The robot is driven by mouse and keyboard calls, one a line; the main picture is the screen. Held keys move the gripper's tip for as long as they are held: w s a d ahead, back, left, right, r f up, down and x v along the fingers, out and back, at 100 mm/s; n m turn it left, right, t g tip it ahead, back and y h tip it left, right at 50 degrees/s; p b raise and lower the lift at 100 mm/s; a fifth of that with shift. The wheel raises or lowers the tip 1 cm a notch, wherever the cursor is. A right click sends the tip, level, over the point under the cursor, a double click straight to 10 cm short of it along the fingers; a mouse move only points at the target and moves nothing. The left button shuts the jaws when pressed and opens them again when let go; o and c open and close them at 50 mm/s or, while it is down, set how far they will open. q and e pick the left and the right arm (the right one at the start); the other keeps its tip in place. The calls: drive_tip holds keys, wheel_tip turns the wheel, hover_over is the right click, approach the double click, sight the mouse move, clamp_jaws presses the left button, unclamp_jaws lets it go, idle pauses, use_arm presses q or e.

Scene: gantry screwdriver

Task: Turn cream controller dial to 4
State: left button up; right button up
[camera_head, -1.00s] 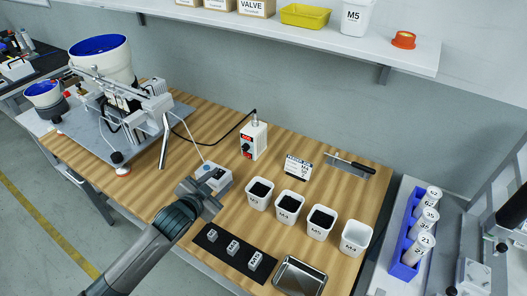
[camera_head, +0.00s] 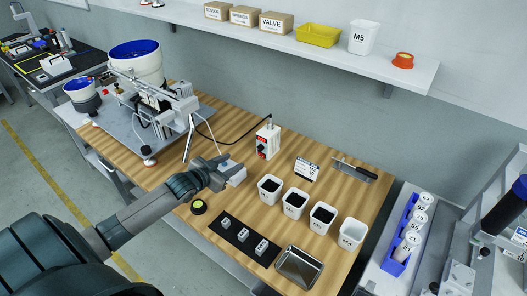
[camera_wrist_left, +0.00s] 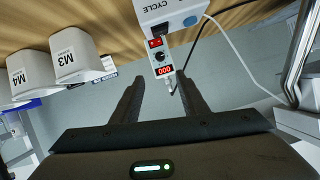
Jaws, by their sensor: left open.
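The cream controller (camera_head: 267,141) stands upright at the back of the wooden table, with a cable from its top. In the left wrist view the controller (camera_wrist_left: 163,63) shows a red switch, a black dial (camera_wrist_left: 160,57) and a red display reading 000. My left gripper (camera_head: 221,171) is near the CYCLE box (camera_head: 236,174), in front and left of the controller. In the left wrist view my left gripper (camera_wrist_left: 158,88) is open and empty, its fingers spread below the controller's picture and apart from it. The dial's exact setting is too small to read. My right gripper is not in view.
Several white bins (camera_head: 295,203) stand right of my left gripper. A black mat (camera_head: 243,238) with labelled blocks and a metal tray (camera_head: 299,267) lie at the front. A feeder machine (camera_head: 140,110) stands at left. A shelf (camera_head: 400,70) hangs above.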

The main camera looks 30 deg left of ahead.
sight(259, 149)
use_arm(q)
drive_tip(key=shift+w, duration=0.2)
drive_tip(key=shift+w+f, duration=0.25)
drive_tip(key=shift+w, duration=0.3)
drive_tip(key=p+x, duration=0.1)
drive_tip(key=x, duration=1.2)
drive_tip(key=shift+w+f, duration=0.15)
drive_tip(key=shift+w, duration=0.1)
drive_tip(key=shift+x, duration=1.15)
clamp_jaws()
